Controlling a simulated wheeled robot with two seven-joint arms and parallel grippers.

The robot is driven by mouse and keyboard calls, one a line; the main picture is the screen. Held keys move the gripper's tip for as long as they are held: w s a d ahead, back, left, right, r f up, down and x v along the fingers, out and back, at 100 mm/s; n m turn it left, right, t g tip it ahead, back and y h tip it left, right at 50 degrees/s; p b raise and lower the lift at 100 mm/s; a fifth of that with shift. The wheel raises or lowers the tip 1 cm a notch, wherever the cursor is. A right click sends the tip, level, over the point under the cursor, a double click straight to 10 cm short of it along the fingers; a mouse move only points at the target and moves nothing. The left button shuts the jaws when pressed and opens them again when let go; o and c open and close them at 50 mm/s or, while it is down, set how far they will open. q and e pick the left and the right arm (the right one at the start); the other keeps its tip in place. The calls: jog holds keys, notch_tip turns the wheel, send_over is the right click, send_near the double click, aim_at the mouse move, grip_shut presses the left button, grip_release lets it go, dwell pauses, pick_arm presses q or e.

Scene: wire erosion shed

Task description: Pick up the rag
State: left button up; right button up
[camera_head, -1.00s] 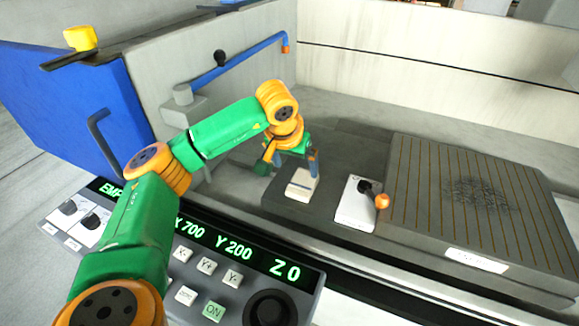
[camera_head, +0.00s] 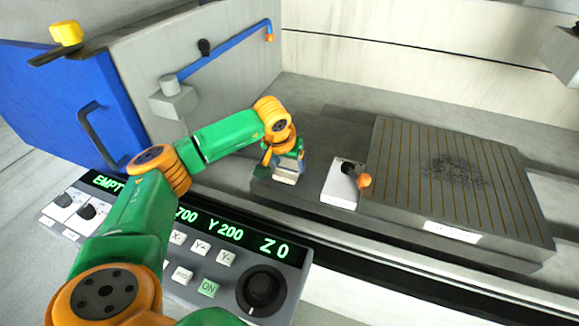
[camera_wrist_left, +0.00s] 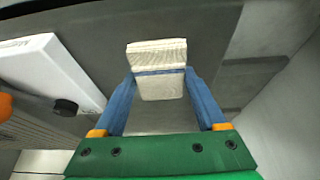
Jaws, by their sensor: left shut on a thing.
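The rag (camera_head: 286,177) is a small off-white folded block at the left end of the dark machine bed, left of a white box with a lever. My left gripper (camera_head: 289,165) is down at it, its blue fingers on either side. In the left wrist view the rag (camera_wrist_left: 158,54) sits between the two fingertips (camera_wrist_left: 160,72), and the jaws are shut on it. I cannot tell whether it is clear of the bed. My right gripper is not in view.
The white lever box (camera_head: 338,184) with an orange knob stands close to the right of the rag. Beyond it is a grooved plate (camera_head: 400,165) with a dark smudge. A control panel (camera_head: 222,272) runs along the front. A blue door (camera_head: 75,95) stands at left.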

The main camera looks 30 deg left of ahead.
aim_at(291, 161)
pick_arm(q)
jog(key=shift+r+b, duration=0.75)
jog(key=shift+r, duration=0.85)
jog(key=s+r, duration=0.2)
jog(key=r, duration=0.1)
jog(key=s+r, duration=0.1)
jog(key=shift+s+d+r+b, duration=0.2)
jog(key=shift+s+d+b, duration=0.1)
jog(key=shift+d, duration=0.1)
jog(key=s+r, duration=0.1)
jog(key=s, duration=0.2)
jog(key=s+d+r, duration=0.1)
jog(key=s+r, duration=0.1)
jog(key=s, duration=0.1)
jog(key=s+d+r+b, duration=0.1)
jog(key=s+r, duration=0.1)
jog(key=s, duration=0.2)
jog(key=shift+s+d+r, duration=0.1)
jog(key=shift+d+r, duration=0.05)
jog(key=shift+r, duration=0.1)
